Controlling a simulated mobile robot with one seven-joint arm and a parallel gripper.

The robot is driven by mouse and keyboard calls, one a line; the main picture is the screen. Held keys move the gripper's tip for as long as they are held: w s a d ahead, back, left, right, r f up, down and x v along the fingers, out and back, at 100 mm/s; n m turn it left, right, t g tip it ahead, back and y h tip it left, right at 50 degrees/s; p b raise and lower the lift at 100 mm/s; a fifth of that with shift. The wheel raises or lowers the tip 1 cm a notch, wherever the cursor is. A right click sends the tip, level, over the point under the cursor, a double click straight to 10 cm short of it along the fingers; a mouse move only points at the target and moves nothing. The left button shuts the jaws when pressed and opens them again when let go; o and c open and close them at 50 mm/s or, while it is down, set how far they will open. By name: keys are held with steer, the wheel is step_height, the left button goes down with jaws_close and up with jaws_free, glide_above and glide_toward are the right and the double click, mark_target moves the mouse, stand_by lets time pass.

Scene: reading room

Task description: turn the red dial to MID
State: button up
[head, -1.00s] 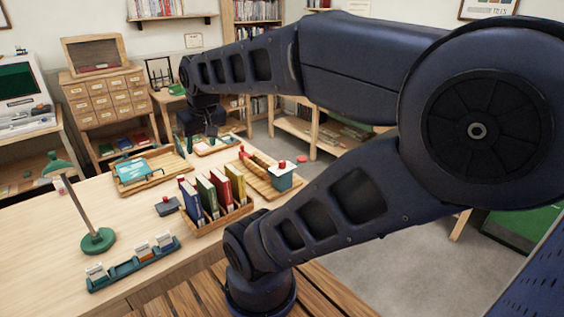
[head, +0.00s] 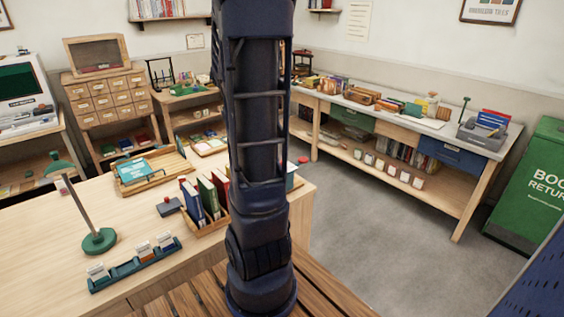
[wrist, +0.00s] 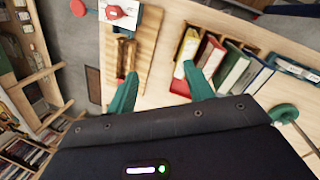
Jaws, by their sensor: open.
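The red dial (wrist: 117,12) sits on the white top of a small teal box (wrist: 125,30) at the top edge of the wrist view, where it is partly cut off. Its markings are too small to read. In the head view my arm hides the dial, and only a sliver of the teal box (head: 294,181) shows beside it. My gripper (wrist: 160,82) is open and empty, its two teal fingers spread apart. In the picture its fingertips lie below the dial, over the tray and books, and do not touch the dial. My gripper is out of the head view.
A wooden tray (wrist: 146,42) lies next to the box. A rack of upright books (wrist: 222,62) stands to its right. A green lamp (head: 98,240) and a card holder (head: 135,264) stand on the table's left. A red round thing (head: 303,160) is on the floor beyond the table.

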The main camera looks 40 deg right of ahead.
steer(key=w+d+f+n+g, duration=0.1)
steer(key=d+f+n+g, duration=0.1)
steer(key=d+f, duration=0.35)
steer(key=d+f+n+g, duration=0.1)
steer(key=d+f, duration=0.2)
steer(key=d, duration=0.5)
steer(key=shift+h, duration=0.4)
steer(key=x, duration=1.1)
steer(key=shift+w+d, duration=0.2)
steer(key=shift+c, duration=0.2)
steer(key=c, duration=0.9)
